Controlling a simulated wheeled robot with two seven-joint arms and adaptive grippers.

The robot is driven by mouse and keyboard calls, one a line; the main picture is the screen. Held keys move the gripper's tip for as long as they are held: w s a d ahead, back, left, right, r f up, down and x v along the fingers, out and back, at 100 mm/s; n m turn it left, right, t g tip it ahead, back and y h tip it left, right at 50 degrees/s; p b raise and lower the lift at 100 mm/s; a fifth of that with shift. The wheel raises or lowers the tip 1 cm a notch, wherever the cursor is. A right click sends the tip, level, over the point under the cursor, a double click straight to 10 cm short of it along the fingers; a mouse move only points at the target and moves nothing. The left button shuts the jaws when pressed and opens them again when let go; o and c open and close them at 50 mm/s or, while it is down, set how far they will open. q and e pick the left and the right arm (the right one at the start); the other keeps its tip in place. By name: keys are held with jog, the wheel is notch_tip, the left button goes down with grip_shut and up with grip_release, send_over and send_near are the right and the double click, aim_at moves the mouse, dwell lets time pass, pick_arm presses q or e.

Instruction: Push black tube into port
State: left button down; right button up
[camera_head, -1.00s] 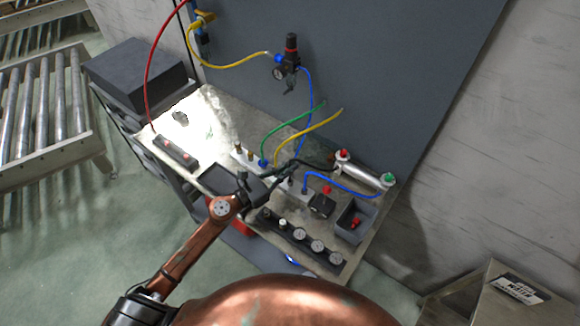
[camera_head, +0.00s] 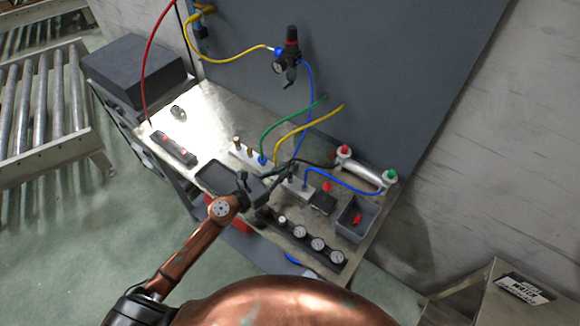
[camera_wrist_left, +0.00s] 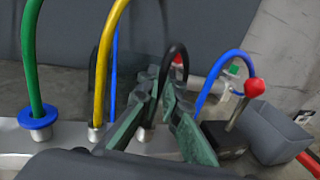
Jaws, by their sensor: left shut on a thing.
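The black tube (camera_head: 318,162) runs from near the red-capped end of a silver cylinder (camera_head: 364,167) to my left gripper (camera_head: 285,172). In the left wrist view, my left gripper (camera_wrist_left: 165,120) has its green fingers closed around the black tube (camera_wrist_left: 180,52), which arches up behind them. The tube's end is hidden by the fingers. The pale port block (camera_wrist_left: 68,137) lies below, with a metal port (camera_wrist_left: 145,132) close to the left finger. I cannot tell whether the tube end is in a port. My right gripper is not in view.
Green (camera_wrist_left: 33,60), yellow (camera_wrist_left: 103,60) and blue (camera_wrist_left: 215,75) tubes stand close on both sides of the gripper. A red-knobbed lever (camera_wrist_left: 254,88) and a grey bin (camera_wrist_left: 275,132) are to the right. A gauge row (camera_head: 300,233) lies in front.

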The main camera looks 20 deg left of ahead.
pick_arm(q)
jog(key=shift+f, duration=0.25)
jog(key=c, duration=2)
grip_release()
jog(key=shift+c, duration=0.2)
jog(key=v, duration=1.2)
jog(key=shift+r, duration=0.1)
